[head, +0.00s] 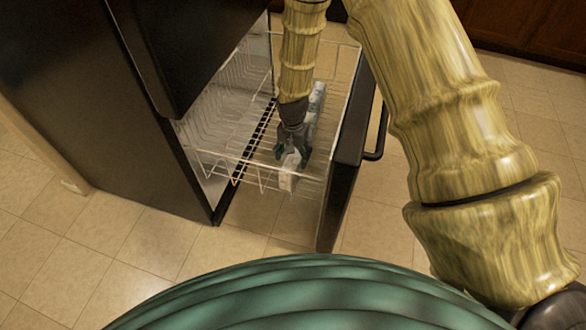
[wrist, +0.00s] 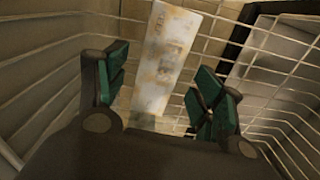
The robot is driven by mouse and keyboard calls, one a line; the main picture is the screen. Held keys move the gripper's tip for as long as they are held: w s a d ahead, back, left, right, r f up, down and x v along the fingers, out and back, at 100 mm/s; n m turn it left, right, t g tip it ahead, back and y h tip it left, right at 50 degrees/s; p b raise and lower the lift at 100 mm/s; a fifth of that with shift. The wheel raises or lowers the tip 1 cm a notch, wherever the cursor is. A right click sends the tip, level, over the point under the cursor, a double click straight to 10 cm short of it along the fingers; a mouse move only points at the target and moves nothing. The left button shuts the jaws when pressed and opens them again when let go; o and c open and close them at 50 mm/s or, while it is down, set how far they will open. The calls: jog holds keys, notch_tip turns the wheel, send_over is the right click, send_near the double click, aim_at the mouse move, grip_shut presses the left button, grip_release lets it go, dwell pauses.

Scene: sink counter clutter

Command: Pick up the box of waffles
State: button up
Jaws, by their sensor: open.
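The box of waffles (wrist: 165,60) is a narrow, whitish box with faint brownish print. In the wrist view it lies in the wire basket, ahead of and between my open fingers. My gripper (wrist: 155,95) has green-padded fingers spread wide, with nothing held between them. In the head view my gripper (head: 291,152) reaches down into the pulled-out basket. The box's pale near end (head: 288,178) shows just below the fingertips, and a pale bluish part (head: 317,100) shows behind the gripper. The middle of the box is hidden by my gripper in the head view.
The wire basket (head: 215,155) is part of a pulled-out drawer of a black fridge (head: 75,85). The drawer's black front (head: 342,185) and handle stand to the right. Basket wires surround the box. The basket's left part looks empty. Tiled floor (head: 130,255) lies around it.

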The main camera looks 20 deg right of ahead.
jog(key=shift+f+b, duration=0.85)
jog(key=shift+f, duration=2.45)
jog(key=shift+c, duration=0.2)
jog(key=c, duration=1.3)
